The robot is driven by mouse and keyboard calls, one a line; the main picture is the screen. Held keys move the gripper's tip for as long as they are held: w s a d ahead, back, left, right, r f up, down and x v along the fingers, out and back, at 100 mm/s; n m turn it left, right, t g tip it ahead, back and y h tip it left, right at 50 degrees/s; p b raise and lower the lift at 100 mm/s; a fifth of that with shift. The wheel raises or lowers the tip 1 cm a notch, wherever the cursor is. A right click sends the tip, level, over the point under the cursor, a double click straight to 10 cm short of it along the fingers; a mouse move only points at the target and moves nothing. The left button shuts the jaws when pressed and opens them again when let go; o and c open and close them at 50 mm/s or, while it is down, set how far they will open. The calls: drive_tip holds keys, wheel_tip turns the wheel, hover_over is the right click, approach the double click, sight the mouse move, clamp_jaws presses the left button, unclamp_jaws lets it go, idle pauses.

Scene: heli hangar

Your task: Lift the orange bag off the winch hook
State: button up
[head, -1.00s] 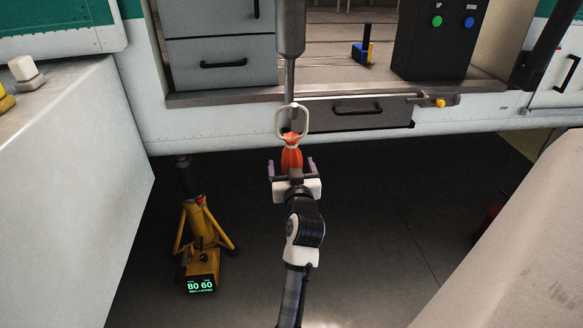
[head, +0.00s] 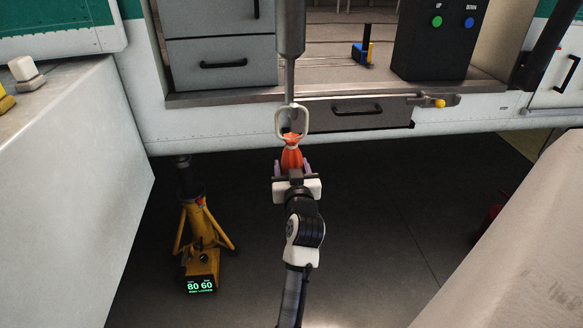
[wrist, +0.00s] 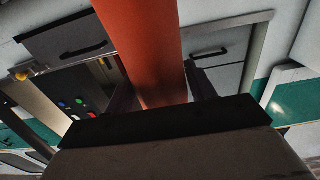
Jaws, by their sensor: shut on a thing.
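The orange bag (head: 291,157) hangs below the winch, its narrow neck at the loop of the winch hook (head: 292,121). The hook hangs from a grey vertical rod (head: 290,75). My gripper (head: 293,167) is at the lower part of the bag, with its fingers shut on the bag's sides. In the wrist view the orange bag (wrist: 150,50) runs between the two dark fingers and fills the middle. Whether the bag's top is still around the hook's tip is too small to tell.
A yellow jack (head: 202,240) with a green display stands on the floor at left. Grey drawers (head: 222,65) and a black box with green and blue buttons (head: 437,40) are in the cabin behind. A pale surface (head: 530,240) fills the lower right.

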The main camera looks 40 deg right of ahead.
sight(293, 155)
drive_tip(key=shift+r+p, duration=2)
drive_tip(key=shift+r, duration=0.75)
drive_tip(key=shift+s, duration=0.1)
drive_tip(key=v, duration=1.1)
idle(0.8)
idle(0.6)
